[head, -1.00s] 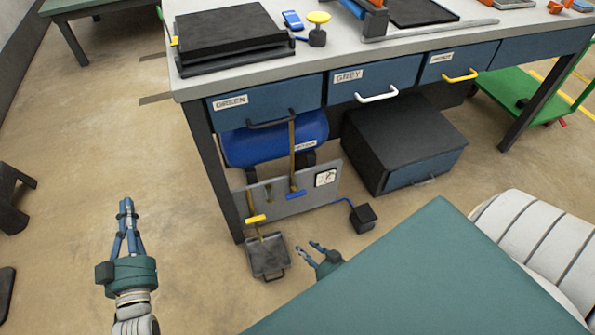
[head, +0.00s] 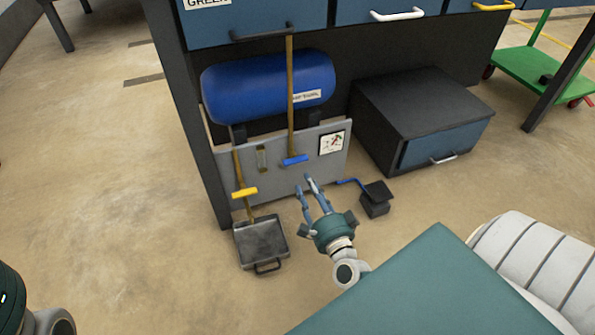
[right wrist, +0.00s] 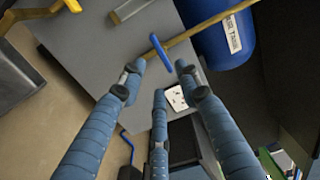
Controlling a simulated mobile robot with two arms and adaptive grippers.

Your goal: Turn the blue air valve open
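The blue air valve handle (head: 295,160) is a short bar at the lower end of a brass pipe, in front of a grey panel. It lies crosswise to the pipe in the head view. My right gripper (head: 307,184) is just below and to the right of it, fingers spread and empty, pointing up at the panel. In the right wrist view, the blue handle (right wrist: 161,52) shows between and beyond the open fingertips of the gripper (right wrist: 160,73); I see no contact. Only a part of my left arm shows at the lower left; its fingers are out of view.
A yellow valve handle (head: 244,192) hangs left over a grey tray (head: 261,243). A blue tank (head: 268,87) sits above the panel (head: 222,149). A black box with a blue lever (head: 376,200) stands right of my right gripper. A dark cabinet (head: 420,115) is behind it.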

